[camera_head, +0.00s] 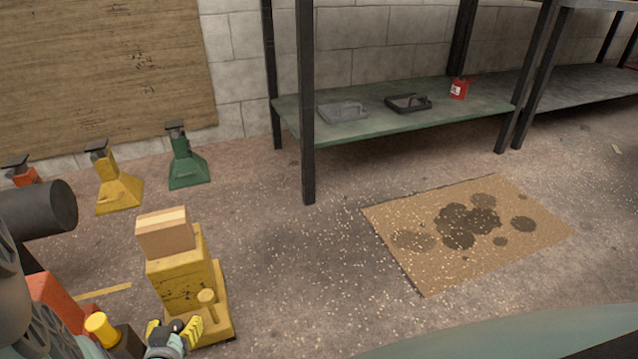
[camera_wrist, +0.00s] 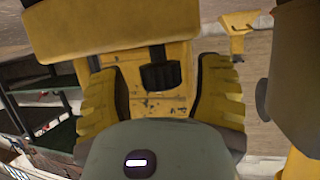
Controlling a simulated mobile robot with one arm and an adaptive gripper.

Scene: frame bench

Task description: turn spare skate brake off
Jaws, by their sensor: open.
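A yellow skate (camera_head: 183,285) with a tan block (camera_head: 165,233) on top stands on the floor at lower left in the head view. A small yellow lever with a round end (camera_head: 207,297) shows low on its front. My gripper (camera_head: 174,334), with yellow ribbed fingers, is just in front of the skate's base. In the wrist view my gripper (camera_wrist: 160,95) is open, its fingers on either side of the scuffed yellow skate body (camera_wrist: 160,104). A dark stubby part (camera_wrist: 160,75) shows between the fingers. I cannot tell whether anything is touched or how the brake is set.
A yellow-topped post (camera_head: 101,328) and an orange part (camera_head: 57,312) stand close left of my gripper. Yellow (camera_head: 118,190) and green (camera_head: 187,168) stands are behind. A shelf (camera_head: 390,127) holds trays and a red can (camera_head: 459,89). Stained cardboard (camera_head: 440,270) lies right; floor between is clear.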

